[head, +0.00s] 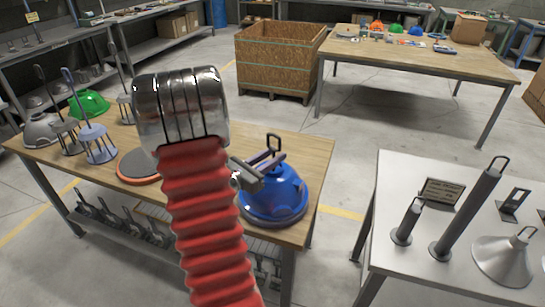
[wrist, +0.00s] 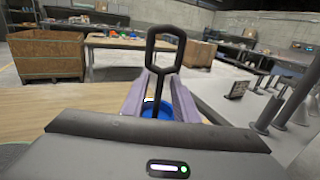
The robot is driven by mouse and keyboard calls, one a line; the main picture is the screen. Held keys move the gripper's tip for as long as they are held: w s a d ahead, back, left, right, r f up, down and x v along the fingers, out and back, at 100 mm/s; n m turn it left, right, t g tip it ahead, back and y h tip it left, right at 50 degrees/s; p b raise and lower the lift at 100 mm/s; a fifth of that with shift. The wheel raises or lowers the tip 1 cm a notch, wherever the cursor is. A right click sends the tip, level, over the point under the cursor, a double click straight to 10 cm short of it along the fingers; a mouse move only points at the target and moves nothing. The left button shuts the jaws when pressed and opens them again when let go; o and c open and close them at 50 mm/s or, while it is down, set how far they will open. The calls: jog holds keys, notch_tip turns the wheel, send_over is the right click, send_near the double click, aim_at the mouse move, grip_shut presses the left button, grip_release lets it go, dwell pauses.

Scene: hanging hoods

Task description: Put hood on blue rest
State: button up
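A glossy blue hood (head: 285,192) with a dark loop handle (head: 273,143) sits dome up at the right end of the wooden bench. My gripper (head: 262,170) is at the hood's upright handle, just above the dome. In the wrist view, the two fingers (wrist: 161,88) stand apart on either side of the stem, below the loop (wrist: 165,50). A strip of the blue hood (wrist: 158,111) shows between them. A pale blue pronged stand (head: 97,143) with a tall handle is at the bench's left; I cannot tell if it is the blue rest.
A dark round pad with an orange rim (head: 138,166) lies mid-bench, partly behind my red arm sleeve. A green hood (head: 89,103) and a grey hood (head: 41,130) are at the left end. A metal table (head: 400,275) with a steel hood (head: 504,259) stands right, across a floor gap.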

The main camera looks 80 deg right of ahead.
jog(key=v, duration=1.2)
dwell(0.3)
jog(key=shift+a+r, duration=0.1)
dwell(0.7)
jog(key=w+a+r+m+t+y, duration=0.2)
jog(key=w+a+m+t+y, duration=0.2)
jog(key=a, duration=1.1)
jog(key=w+a+r+m+t+y, duration=0.3)
jog(key=a+m+t+y, duration=0.1)
jog(key=a, duration=1.1)
jog(key=w+a+r+m+t+y, duration=0.3)
jog(key=a+t+y, duration=0.3)
jog(key=a, duration=0.9)
jog(key=shift+w+a+m+t+y, duration=0.15)
jog(key=shift+w+m+t+y, duration=0.15)
jog(key=shift+w+m+y, duration=0.35)
jog(key=shift+w, duration=0.15)
